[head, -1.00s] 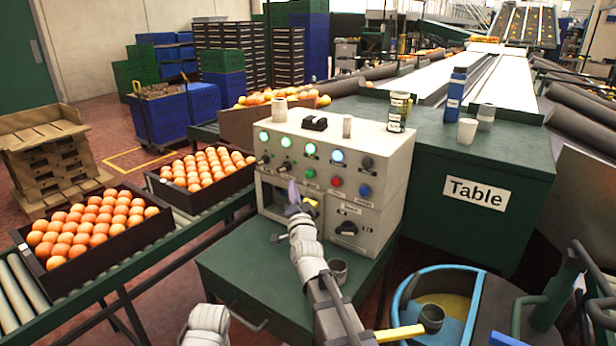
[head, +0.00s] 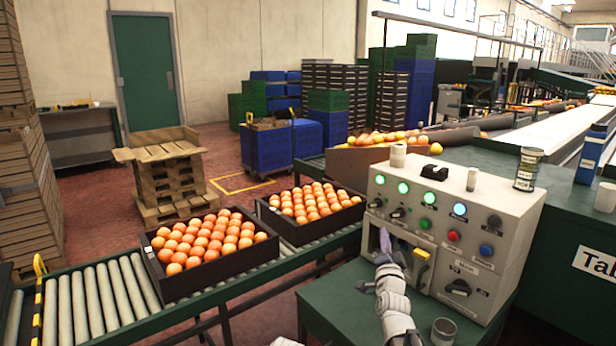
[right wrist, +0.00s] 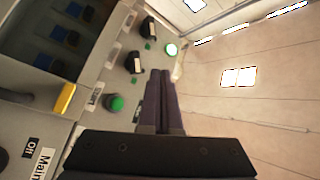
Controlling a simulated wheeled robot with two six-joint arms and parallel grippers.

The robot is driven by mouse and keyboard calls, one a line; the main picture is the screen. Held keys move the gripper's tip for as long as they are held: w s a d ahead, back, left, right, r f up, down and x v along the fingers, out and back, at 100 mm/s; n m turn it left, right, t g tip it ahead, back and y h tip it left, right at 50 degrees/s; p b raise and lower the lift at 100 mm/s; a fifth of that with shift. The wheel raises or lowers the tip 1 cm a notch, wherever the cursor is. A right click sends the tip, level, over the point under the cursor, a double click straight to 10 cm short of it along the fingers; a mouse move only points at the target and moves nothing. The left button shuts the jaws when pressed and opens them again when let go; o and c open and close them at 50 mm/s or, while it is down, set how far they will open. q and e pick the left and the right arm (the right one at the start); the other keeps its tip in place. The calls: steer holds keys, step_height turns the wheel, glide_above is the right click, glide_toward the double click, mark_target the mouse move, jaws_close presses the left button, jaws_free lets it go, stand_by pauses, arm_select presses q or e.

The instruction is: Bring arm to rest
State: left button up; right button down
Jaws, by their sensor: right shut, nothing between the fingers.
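My right arm (head: 394,300) reaches up from the bottom edge in the head view, right of the middle. Its gripper (head: 384,238) points up in front of the control box (head: 500,245), below the row of buttons. In the right wrist view the two dark fingers of this gripper (right wrist: 160,75) lie together, with nothing between them. The panel with its green button (right wrist: 115,103) and black switches is close on the left there. I cannot tell whether the fingers touch the box. My left gripper does not show.
The box stands on a green stand (head: 335,300) with a grey cup (head: 444,331). Two black crates of oranges (head: 172,287) (head: 285,230) sit on the roller conveyor (head: 95,300) at left. A yellow lever (head: 421,254) sticks out right of the gripper.

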steer(key=s+a+f+n+g+y, duration=0.3)
steer(key=s+a+f+n+g, duration=0.15)
steer(key=a+f, duration=0.3)
steer(key=s+a+f+n+g+y, duration=0.2)
steer(key=s+a+f+n+g, duration=0.25)
steer(key=a+f, duration=0.35)
steer(key=s+f+n+g+h, duration=0.2)
steer(key=s+f+n+g, duration=0.3)
steer(key=s, duration=0.7)
steer(key=s+f+n+g+h, duration=0.1)
steer(key=s+f+n+g, duration=0.35)
steer(key=s, duration=0.75)
step_height(320, 180, up, 25)
steer(key=s+m+g+p, duration=0.1)
steer(key=g+p, duration=0.1)
steer(key=p, duration=2.5)
steer(key=shift+r+m+h, duration=0.15)
steer(key=shift+m+h, duration=0.15)
steer(key=shift+m, duration=0.05)
